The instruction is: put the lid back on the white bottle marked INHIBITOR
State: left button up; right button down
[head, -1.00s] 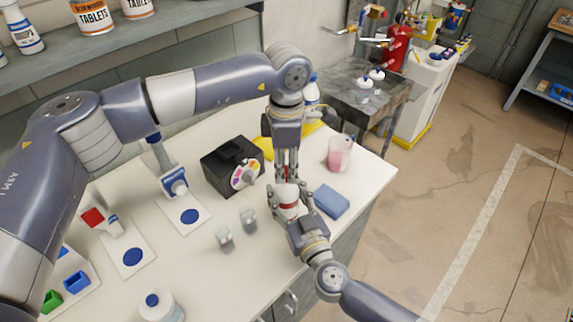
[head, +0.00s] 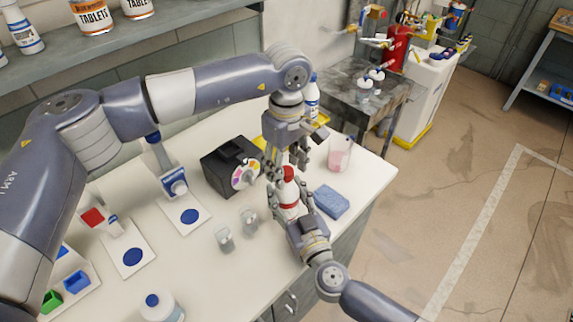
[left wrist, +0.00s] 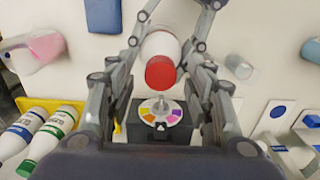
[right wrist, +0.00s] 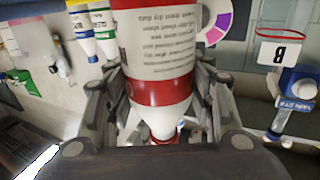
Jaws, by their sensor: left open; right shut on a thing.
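The white bottle (head: 288,191) with red bands stands upright in my right gripper (head: 288,200), which is shut around its body. Its label also shows in the right wrist view (right wrist: 158,45), but I cannot read the word INHIBITOR. A red lid (head: 287,174) sits on top of the bottle; it shows as a red disc in the left wrist view (left wrist: 160,73). My left gripper (head: 290,158) is open just above the lid, pointing down. In the left wrist view its fingers stand apart on both sides of the bottle top. I cannot tell how tight the lid is.
A black box (head: 225,163) with a coloured dial stands left of the bottle. A blue sponge (head: 332,202) and a pink-filled beaker (head: 340,155) are to the right. Small glasses (head: 249,221) stand in front. A yellow tray (left wrist: 75,104) holds bottles. The front of the counter has clear room.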

pick_arm(q)
notch_tip(320, 180, up, 12)
dwell(0.5)
pick_arm(e)
jog(key=c, duration=0.6)
grip_release()
jog(key=shift+c, duration=0.2)
jog(key=v, duration=1.2)
jog(key=shift+f, duration=0.1)
jog(key=shift+d, duration=0.1)
